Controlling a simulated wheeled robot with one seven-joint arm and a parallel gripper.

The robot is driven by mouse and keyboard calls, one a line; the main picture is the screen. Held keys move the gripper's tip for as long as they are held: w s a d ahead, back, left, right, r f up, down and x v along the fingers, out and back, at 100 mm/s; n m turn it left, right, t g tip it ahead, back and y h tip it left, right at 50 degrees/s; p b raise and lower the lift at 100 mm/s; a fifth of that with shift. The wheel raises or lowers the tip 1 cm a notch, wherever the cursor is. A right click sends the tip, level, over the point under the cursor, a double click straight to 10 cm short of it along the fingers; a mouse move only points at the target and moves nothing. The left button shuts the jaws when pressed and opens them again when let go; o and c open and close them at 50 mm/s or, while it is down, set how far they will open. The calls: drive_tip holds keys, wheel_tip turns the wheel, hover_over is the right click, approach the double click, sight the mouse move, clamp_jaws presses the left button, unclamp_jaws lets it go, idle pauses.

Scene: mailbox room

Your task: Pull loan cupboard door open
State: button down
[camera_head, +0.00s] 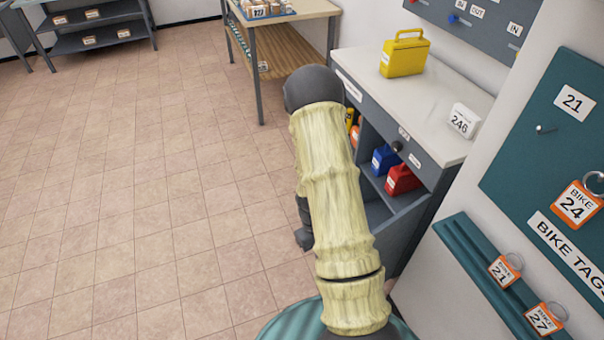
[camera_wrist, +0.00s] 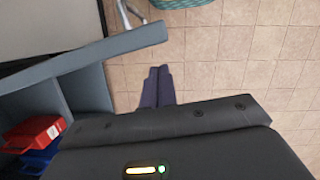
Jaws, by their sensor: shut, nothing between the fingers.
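The loan cupboard (camera_head: 412,104) stands at the right in the head view, its front uncovered, with shelves showing. In the wrist view its door appears as a grey panel (camera_wrist: 112,45) seen nearly edge-on, standing out from the cupboard. A silver handle (camera_wrist: 126,12) shows on the panel's far side. My gripper (camera_wrist: 158,72) is shut and empty, its dark fingers together over the tiled floor. It is on the cupboard-interior side of the panel, close to its free end; I cannot tell whether they touch. In the head view my arm hides most of the door.
A red box (camera_head: 402,180) and a blue box (camera_head: 384,160) sit inside the cupboard. A yellow box (camera_head: 404,57) stands on top. Right of it are a teal bike-tag board (camera_head: 550,130) and a ledge (camera_head: 470,260) with tags. The tiled floor (camera_head: 130,200) at left is clear.

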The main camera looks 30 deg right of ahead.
drive_tip(key=shift+s, duration=0.65)
drive_tip(key=w+a+r, duration=0.1)
drive_tip(key=w+r, duration=0.5)
drive_tip(key=r, duration=0.3)
drive_tip(key=shift+r+p, duration=0.35)
drive_tip(key=shift+w+a, duration=0.15)
